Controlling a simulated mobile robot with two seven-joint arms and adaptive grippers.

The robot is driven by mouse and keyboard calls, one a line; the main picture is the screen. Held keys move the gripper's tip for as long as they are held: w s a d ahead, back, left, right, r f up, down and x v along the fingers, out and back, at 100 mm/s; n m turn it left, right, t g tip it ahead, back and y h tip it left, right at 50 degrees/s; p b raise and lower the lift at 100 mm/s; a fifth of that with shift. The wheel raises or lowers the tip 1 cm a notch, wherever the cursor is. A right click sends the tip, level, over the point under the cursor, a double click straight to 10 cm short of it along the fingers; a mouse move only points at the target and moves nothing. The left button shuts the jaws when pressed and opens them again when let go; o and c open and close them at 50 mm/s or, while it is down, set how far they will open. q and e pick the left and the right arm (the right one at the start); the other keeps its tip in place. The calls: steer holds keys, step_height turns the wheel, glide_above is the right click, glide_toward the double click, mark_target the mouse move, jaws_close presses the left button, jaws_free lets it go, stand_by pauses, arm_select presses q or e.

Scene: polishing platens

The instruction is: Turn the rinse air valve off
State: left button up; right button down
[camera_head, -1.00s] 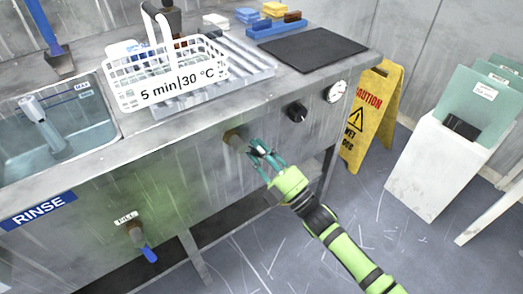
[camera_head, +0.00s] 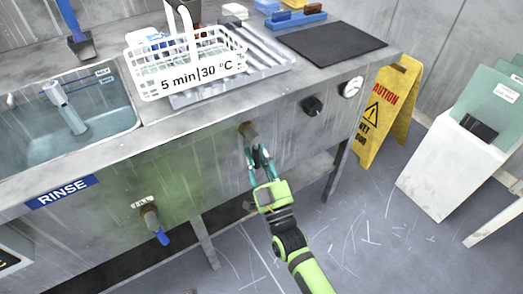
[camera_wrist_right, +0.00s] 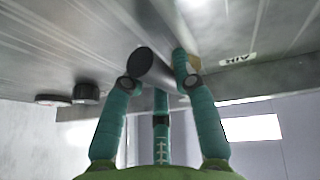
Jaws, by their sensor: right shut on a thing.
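In the right wrist view, the valve's dark round end and grey body (camera_wrist_right: 141,62) show between the fingertips of the right gripper (camera_wrist_right: 158,78), beside an AIR label (camera_wrist_right: 238,59). The fingers hide the valve's handle, so I cannot tell its position. My left gripper is not in view.
The fill valve (camera_head: 149,215) with a blue handle is lower left. A black knob (camera_head: 312,105) and a gauge (camera_head: 350,87) are right on the bench front. A white basket (camera_head: 190,68) stands above. A yellow caution sign (camera_head: 388,110) and white bin (camera_head: 438,167) stand right.

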steer(key=shift+s+a+m, duration=0.1)
steer(key=shift+a+m, duration=0.05)
steer(key=shift+m, duration=0.25)
steer(key=c, duration=0.9)
jaws_free()
steer(key=shift+c, duration=0.2)
steer(key=v, duration=1.2)
steer(key=shift+f, duration=0.1)
